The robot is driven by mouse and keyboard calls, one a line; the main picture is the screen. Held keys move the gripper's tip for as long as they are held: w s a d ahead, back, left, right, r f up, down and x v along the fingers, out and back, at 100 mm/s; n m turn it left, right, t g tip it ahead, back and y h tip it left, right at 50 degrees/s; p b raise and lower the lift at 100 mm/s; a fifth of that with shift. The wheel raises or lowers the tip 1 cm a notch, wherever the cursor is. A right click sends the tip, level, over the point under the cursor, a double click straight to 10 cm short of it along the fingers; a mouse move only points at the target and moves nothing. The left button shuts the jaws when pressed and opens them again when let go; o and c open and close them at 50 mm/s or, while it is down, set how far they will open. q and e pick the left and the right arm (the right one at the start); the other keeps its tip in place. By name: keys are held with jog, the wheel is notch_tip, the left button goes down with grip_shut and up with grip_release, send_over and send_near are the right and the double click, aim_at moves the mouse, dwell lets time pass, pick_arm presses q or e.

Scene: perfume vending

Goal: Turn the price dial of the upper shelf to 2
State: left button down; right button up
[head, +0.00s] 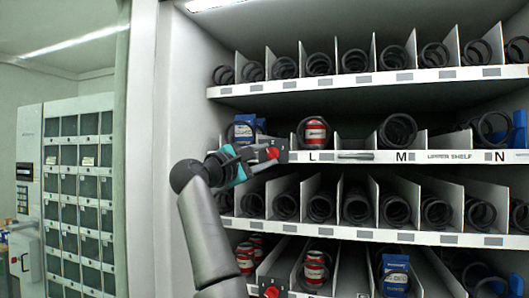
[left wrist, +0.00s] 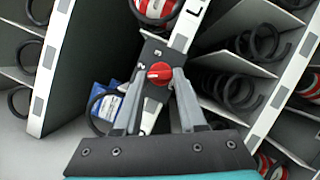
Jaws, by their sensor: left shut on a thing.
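The red price dial (head: 273,153) sits on a dark plate at the left end of the strip marked "UPPER SHELF" (head: 449,157). My left gripper (head: 263,153) reaches it from the left. In the left wrist view the dial (left wrist: 158,74) lies between the two grey fingers of my left gripper (left wrist: 160,80), which are shut on it. A pale mark shows on the dial's face, pointing to the left in that view. My right gripper is not in view.
A blue packet (head: 244,130) and a red-and-white can (head: 315,133) stand in spiral coils behind the upper shelf strip. The pale cabinet wall (head: 170,80) is at the left.

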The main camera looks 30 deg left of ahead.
pick_arm(q)
jog(key=m+p, duration=0.1)
jog(key=m+g+p, duration=0.1)
jog(key=m, duration=0.1)
jog(key=m+g+p, duration=0.1)
jog(key=m, duration=0.1)
jog(key=shift+r, duration=0.25)
jog(key=shift+m, duration=0.4)
jog(key=shift+c, duration=2.4)
grip_release()
jog(key=s+a+b, duration=0.2)
jog(key=s+b, duration=0.1)
jog(key=s, duration=1.2)
jog(key=shift+a, duration=0.25)
jog(key=shift+f, duration=0.1)
